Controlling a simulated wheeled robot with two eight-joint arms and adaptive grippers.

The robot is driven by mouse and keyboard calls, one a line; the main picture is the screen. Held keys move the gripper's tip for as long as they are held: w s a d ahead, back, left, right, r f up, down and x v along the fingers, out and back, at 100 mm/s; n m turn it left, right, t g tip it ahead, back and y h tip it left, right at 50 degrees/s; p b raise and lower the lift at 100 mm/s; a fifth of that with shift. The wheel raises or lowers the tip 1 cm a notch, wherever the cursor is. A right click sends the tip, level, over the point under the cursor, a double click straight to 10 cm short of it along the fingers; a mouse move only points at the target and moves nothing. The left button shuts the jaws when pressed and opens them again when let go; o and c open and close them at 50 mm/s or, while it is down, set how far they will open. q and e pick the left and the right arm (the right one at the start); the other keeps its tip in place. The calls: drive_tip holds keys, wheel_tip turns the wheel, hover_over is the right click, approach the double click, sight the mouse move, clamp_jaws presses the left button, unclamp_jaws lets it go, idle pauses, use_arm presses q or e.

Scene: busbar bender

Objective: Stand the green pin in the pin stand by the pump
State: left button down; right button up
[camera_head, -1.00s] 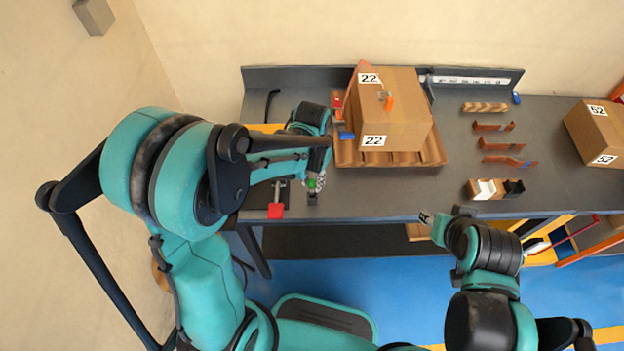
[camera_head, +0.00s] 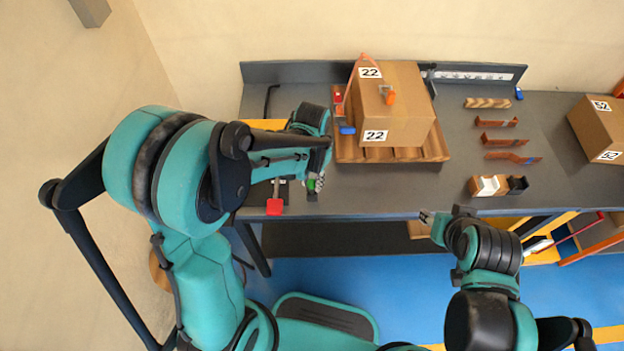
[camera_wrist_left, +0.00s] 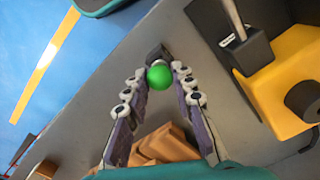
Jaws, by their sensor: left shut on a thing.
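The green pin's round green head (camera_wrist_left: 159,76) sits between the fingertips of my left gripper (camera_wrist_left: 160,82) in the left wrist view. The gripper is shut on it. In the head view my left gripper (camera_head: 314,182) is over the bench's front left part, with a bit of the green pin (camera_head: 319,185) showing. A small dark block (camera_wrist_left: 156,54), seemingly the pin stand, shows just beyond the green head. The pin's lower end is hidden, so I cannot tell whether it is in the stand. My right gripper (camera_head: 428,217) is by the bench's front edge; its jaws are too small to read.
The pump's red-ended lever (camera_head: 275,207) is just left of my left gripper. Its black block (camera_wrist_left: 246,48) and yellow base (camera_wrist_left: 285,75) show in the wrist view. A box marked 22 (camera_head: 398,110) stands on a wooden pallet (camera_head: 432,149). Copper bars (camera_head: 500,140) lie farther right.

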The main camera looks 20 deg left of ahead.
sight(312, 181)
use_arm(q)
drive_tip(key=shift+f+b, duration=0.55)
drive_tip(key=shift+f, duration=0.15)
drive_tip(key=c, duration=1.2)
unclamp_jaws()
wheel_tip(312, 181, up, 12)
drive_tip(key=shift+r, duration=0.1)
